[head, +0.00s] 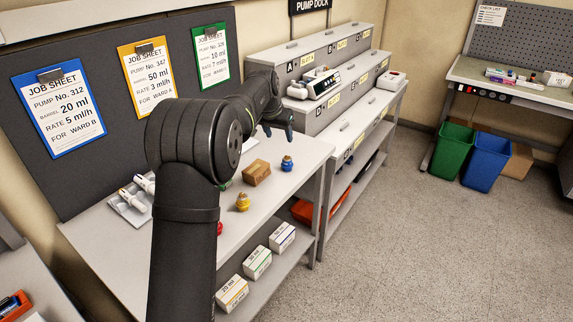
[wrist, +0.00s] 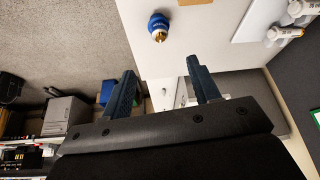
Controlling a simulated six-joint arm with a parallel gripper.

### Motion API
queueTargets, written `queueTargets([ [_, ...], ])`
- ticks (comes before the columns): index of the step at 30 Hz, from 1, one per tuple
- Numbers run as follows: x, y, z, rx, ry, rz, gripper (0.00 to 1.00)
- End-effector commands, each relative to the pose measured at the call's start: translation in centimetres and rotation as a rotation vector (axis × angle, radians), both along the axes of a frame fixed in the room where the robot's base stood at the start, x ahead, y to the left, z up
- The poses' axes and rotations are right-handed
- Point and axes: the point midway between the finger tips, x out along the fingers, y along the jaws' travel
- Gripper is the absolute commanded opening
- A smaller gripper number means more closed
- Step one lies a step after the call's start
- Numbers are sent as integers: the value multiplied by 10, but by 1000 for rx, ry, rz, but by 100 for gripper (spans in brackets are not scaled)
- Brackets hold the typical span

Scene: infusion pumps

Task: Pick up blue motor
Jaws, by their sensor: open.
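The blue motor (head: 287,163) stands on the white table near its right front edge. It has a blue body with a brass-coloured tip, and in the wrist view it (wrist: 158,26) shows beyond my fingertips, near the table edge. My gripper (head: 277,128) is above and beyond the motor in the head view, near the pump dock end of the table. In the wrist view my gripper (wrist: 160,75) is open, with two dark blue fingers apart and nothing between them. The motor is apart from the fingers.
A yellow motor (head: 242,202) and a brown box (head: 257,173) stand near the blue motor. A red item (head: 219,228) is partly hidden by my arm. A tray (head: 128,207) with white syringe-like items lies at the left. White boxes (head: 257,262) sit on the lower shelf.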

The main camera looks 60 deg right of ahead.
Motion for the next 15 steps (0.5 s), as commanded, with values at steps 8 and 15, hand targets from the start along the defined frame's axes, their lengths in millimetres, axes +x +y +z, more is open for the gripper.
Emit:
queueTargets([
  [8, 3, -20, -47, 4, 2, -2, 56],
  [15, 7, -40, -92, 3, 1, 0, 56],
])
